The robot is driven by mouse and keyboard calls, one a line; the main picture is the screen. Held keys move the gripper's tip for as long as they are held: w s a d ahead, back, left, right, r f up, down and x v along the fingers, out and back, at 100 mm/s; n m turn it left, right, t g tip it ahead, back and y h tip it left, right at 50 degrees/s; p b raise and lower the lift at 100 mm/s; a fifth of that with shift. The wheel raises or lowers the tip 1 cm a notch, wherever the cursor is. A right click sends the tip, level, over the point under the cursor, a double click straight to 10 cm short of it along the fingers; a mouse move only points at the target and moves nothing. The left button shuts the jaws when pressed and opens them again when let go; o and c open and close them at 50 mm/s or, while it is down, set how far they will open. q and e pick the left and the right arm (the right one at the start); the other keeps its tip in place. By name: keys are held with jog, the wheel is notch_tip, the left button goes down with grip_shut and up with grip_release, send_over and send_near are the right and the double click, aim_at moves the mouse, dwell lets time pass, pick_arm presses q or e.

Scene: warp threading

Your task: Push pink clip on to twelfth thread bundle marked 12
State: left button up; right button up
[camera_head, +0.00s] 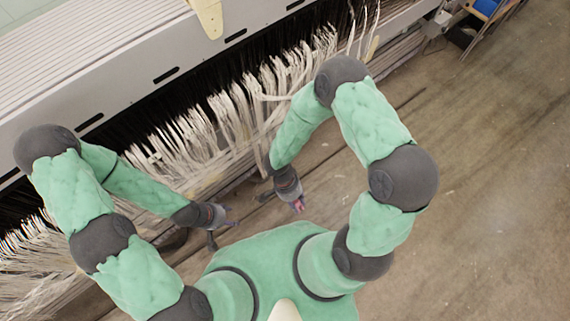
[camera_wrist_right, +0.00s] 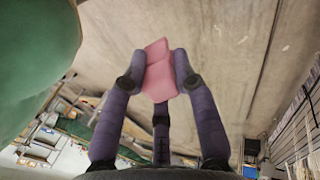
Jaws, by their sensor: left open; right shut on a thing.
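The pink clip (camera_wrist_right: 158,70) is held between the fingers of my right gripper (camera_wrist_right: 160,75) in the right wrist view. In the head view my right gripper (camera_head: 296,203) is small, and a bit of pink shows at its tip. It is in front of the loom, apart from the threads. My left gripper (camera_head: 225,222) is open and empty, to the left of the right one. The white thread bundles (camera_head: 215,135) hang in a long row along the loom. No number 12 can be read on any bundle.
The loom's grey frame (camera_head: 130,70) with dark slots runs diagonally across the upper left. Bare concrete floor (camera_head: 480,200) lies open to the right. A rack with a blue item (camera_head: 487,7) stands at the top right.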

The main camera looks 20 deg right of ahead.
jog(key=shift+s+a+m, duration=0.3)
jog(key=shift+a+m, duration=0.1)
jog(key=shift+m, duration=0.1)
jog(key=s+a+r+m+g+y+b, duration=0.15)
jog(key=a+m+g+y, duration=0.25)
jog(key=a+m+y, duration=0.45)
jog(key=w+a+m+t+y+b, duration=0.2)
jog(key=w+m+t+y, duration=0.4)
jog(key=m, duration=0.6)
jog(key=w+d+f+m+t+h+b, duration=0.1)
jog(key=w+d+f+m+t+h, duration=0.2)
jog(key=w+d+f+m+t, duration=0.45)
jog(key=w+d+f+m+t+h+b, duration=0.1)
jog(key=w+d+f+m+t+h, duration=0.3)
jog(key=w+d+m+t, duration=0.55)
jog(key=w+a+t, duration=0.1)
jog(key=w+a, duration=0.5)
jog(key=w, duration=0.1)
jog(key=shift+r+n+t+y+b, duration=0.15)
jog(key=shift+n+t+y+b, duration=0.2)
jog(key=shift+n+t+b, duration=0.1)
jog(key=shift+w+a, duration=0.1)
